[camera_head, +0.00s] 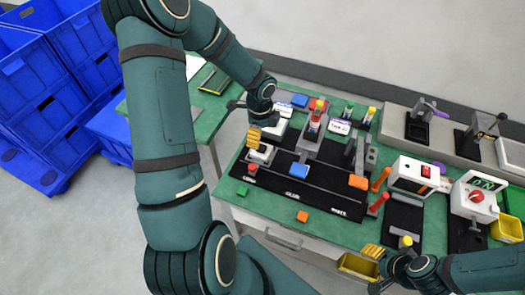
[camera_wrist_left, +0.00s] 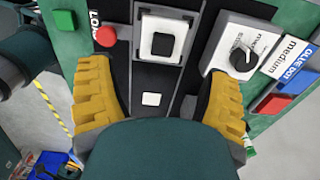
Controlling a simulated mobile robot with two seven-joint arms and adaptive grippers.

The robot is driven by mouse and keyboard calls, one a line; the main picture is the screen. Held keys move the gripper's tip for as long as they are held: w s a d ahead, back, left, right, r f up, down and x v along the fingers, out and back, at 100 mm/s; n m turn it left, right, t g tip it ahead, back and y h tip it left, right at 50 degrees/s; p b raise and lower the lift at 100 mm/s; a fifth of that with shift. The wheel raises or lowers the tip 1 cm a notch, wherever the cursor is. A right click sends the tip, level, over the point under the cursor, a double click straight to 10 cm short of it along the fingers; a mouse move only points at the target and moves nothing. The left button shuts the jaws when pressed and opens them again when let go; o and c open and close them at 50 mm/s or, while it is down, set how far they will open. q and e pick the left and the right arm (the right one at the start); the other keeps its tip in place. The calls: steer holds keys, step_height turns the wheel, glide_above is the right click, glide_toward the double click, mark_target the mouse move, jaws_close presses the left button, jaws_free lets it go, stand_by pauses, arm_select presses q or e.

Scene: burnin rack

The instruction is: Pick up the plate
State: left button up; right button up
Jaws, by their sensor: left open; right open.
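No object is labelled a plate. A white square plate-like piece with a black square on top (camera_wrist_left: 163,38) lies on a black strip in the left wrist view, and a white piece in the head view (camera_head: 261,154) seems to be the same one. My left gripper (camera_head: 254,136) hangs over it, open and empty. In the left wrist view its yellow fingers (camera_wrist_left: 158,72) stand wide apart, with the piece just beyond their tips. My right gripper (camera_head: 373,252) is open and empty at the front right, near the table edge.
A white block with a black knob (camera_wrist_left: 243,52) sits right of the left fingers. A blue block (camera_head: 299,170), an orange block (camera_head: 303,216) and a green block (camera_head: 242,191) lie nearby. Blue crates (camera_head: 40,80) are stacked at left.

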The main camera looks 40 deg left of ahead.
mark_target(262, 147)
arm_select(q)
step_height(262, 147, down, 3)
steer(key=shift+w+f, duration=0.1)
steer(key=shift+w, duration=0.05)
steer(key=shift+w+d+f+b, duration=0.1)
steer(key=shift+f+b, duration=0.7)
steer(key=shift+f, duration=2.2)
steer(key=c, duration=0.9)
